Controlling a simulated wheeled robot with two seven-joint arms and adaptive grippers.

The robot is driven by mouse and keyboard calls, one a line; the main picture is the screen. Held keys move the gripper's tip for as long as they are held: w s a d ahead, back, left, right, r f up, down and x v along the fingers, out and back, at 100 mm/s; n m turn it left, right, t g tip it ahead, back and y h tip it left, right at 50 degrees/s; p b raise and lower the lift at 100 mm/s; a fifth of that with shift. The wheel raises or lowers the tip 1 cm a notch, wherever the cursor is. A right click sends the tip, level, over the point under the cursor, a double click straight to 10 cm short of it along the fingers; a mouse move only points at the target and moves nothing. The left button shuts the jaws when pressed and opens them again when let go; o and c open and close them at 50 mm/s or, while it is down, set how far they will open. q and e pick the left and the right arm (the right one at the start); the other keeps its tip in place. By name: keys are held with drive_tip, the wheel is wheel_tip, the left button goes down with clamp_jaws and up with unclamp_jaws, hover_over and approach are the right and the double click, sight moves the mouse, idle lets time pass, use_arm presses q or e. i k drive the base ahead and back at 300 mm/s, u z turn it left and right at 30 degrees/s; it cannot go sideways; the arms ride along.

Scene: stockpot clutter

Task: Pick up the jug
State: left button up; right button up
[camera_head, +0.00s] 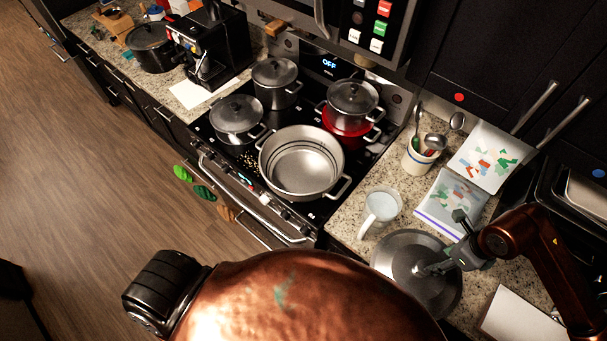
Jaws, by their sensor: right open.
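The jug (381,208) is a pale, whitish vessel standing upright on the granite counter, just right of the stove, with its handle toward the lower left. My right gripper (441,243) comes in from the right and is open and empty. Its fingers are spread over the right side of a round grey lid, apart from the jug and to its lower right. My left gripper is not in view.
The grey lid or pan (398,262) lies on the counter close in front of the jug. A utensil crock (417,160) and a clear bag (448,203) are behind and right of it. A large open pot (300,165) stands on the stove to the left.

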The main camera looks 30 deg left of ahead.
sight(382, 205)
drive_tip(key=u, duration=0.85)
drive_tip(key=k, duration=0.35)
drive_tip(key=z, duration=0.15)
